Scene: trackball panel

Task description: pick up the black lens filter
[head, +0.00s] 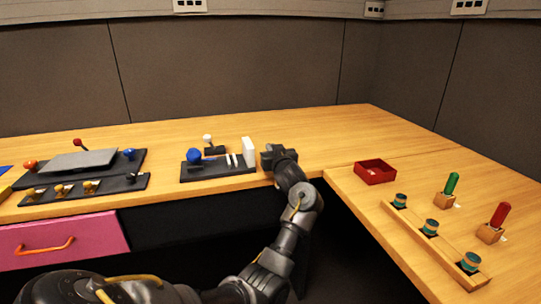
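I cannot make out a black lens filter for certain in the head view; it may be hidden or too small to tell. My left gripper (278,153) is at the front edge of the wooden desk, just right of the dark panel (214,173) with the blue trackball (194,156). Its fingers are dark and small here, so I cannot tell whether they are open or shut, or whether they hold anything. My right gripper is not in view.
A white block (248,151) stands close left of my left gripper. A red tray (374,171) sits to the right, near a wooden rack with green-topped pieces (431,228). A pink drawer (62,240) is at left. The desk's back right is clear.

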